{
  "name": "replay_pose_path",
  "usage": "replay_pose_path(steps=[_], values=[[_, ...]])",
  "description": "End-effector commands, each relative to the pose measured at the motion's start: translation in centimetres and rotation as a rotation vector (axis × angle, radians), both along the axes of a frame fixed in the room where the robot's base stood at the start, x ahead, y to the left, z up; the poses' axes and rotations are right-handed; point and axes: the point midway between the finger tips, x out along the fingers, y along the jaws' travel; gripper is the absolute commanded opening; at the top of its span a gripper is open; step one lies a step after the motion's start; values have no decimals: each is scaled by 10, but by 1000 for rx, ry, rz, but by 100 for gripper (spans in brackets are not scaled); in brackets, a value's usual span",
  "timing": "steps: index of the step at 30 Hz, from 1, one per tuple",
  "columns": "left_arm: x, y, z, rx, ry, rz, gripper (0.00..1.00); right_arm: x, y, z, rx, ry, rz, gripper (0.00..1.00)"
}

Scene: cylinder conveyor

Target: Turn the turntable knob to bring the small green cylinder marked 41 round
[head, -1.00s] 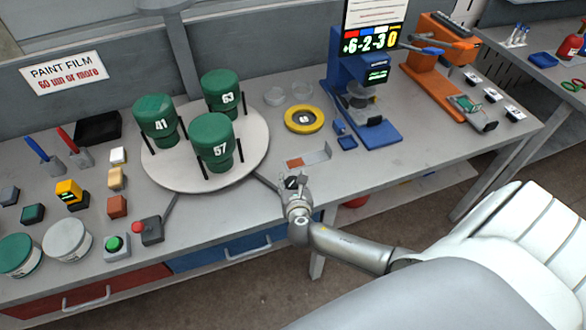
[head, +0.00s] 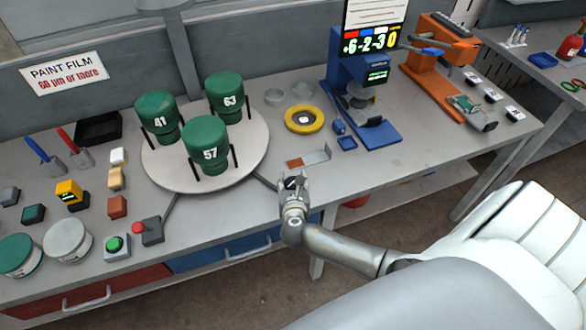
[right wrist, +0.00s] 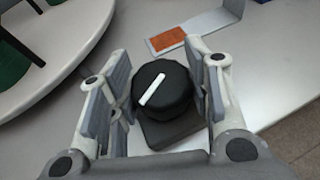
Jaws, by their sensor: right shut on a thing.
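The round white turntable (head: 254,153) bears three green cylinders, each between black posts. The cylinder marked 41 (head: 157,106) stands at the left, the one marked 63 (head: 225,88) at the back right, and the one marked 57 (head: 205,137) at the front. My right gripper (head: 292,186) is at the bench's front edge, right of the turntable. In the right wrist view its fingers are on both sides of the black turntable knob (right wrist: 163,92), which has a white line pointing up and right. The gripper is shut on the knob. My left gripper is out of view.
A metal bracket with an orange patch (head: 308,159) lies just behind my right gripper. A yellow ring (head: 305,119) and a blue instrument (head: 372,129) stand farther back. A box with a red button (head: 148,230) and a green-button box (head: 116,246) sit at the front left.

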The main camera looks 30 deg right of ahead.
Motion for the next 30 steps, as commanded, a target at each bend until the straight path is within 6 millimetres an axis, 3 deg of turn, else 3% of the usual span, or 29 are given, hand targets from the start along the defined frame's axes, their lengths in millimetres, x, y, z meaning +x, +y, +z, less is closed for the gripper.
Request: replay_pose_path(steps=[21,22,26,30], values=[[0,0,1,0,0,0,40,0,0,0,1,-1,-46,21],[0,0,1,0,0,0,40,0,0,0,1,-1,-46,48],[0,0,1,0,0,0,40,0,0,0,1,0,-45,64],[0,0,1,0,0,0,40,0,0,0,1,0,-45,64]])
